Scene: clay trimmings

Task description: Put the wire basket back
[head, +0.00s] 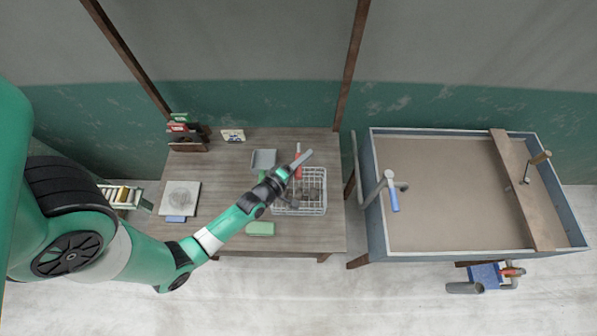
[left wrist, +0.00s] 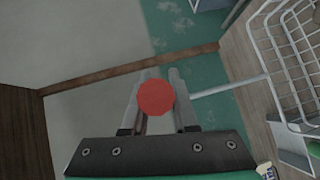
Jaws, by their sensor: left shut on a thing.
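The white wire basket (head: 322,209) stands on the wooden table, towards its right end. Some dark things show inside it, too small to name. Its white wires also show at the upper right of the left wrist view (left wrist: 257,45). My left gripper (head: 287,170) is above the basket's back left part. It is shut on a red-handled thing (head: 298,172), whose round red end (left wrist: 156,98) shows between the fingers in the left wrist view. The basket itself is not in the fingers. My right gripper is not in view.
The wooden table (head: 235,190) also bears a grey tray (head: 263,158), a green block (head: 260,229), a white board (head: 189,193) and a small card (head: 233,136). A large blue-grey trough (head: 450,251) with a plank (head: 520,190) across it stands at the right.

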